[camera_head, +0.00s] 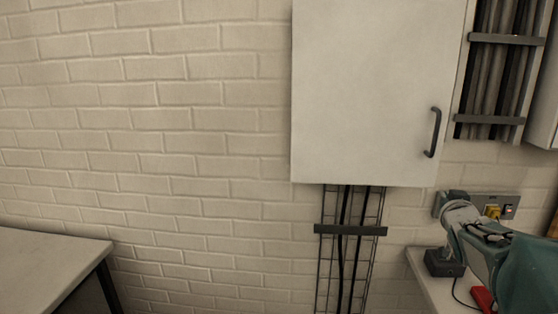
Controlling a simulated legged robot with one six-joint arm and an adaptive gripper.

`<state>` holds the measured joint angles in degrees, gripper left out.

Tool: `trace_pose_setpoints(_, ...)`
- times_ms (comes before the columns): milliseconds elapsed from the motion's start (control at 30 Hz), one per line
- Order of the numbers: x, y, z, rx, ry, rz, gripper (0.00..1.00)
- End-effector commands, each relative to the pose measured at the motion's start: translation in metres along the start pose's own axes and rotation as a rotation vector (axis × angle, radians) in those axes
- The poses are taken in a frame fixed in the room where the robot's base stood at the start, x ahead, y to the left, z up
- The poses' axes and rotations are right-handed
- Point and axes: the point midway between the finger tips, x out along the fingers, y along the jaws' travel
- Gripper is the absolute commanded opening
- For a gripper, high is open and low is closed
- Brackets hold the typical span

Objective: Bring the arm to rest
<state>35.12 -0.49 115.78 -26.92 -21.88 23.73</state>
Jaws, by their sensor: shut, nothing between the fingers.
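I see no cylinder here.
A grey wall cabinet (372,90) with a dark handle is shut on a pale brick wall (150,120). Cables (344,250) run below it. A table corner (50,255) shows at lower left.

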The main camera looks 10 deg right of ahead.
Motion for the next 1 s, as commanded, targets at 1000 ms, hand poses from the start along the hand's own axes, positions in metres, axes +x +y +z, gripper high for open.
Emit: trace_pose_setpoints(1000,-0.339,-0.164,0.162,-0.249,-0.965,-0.391,0.0)
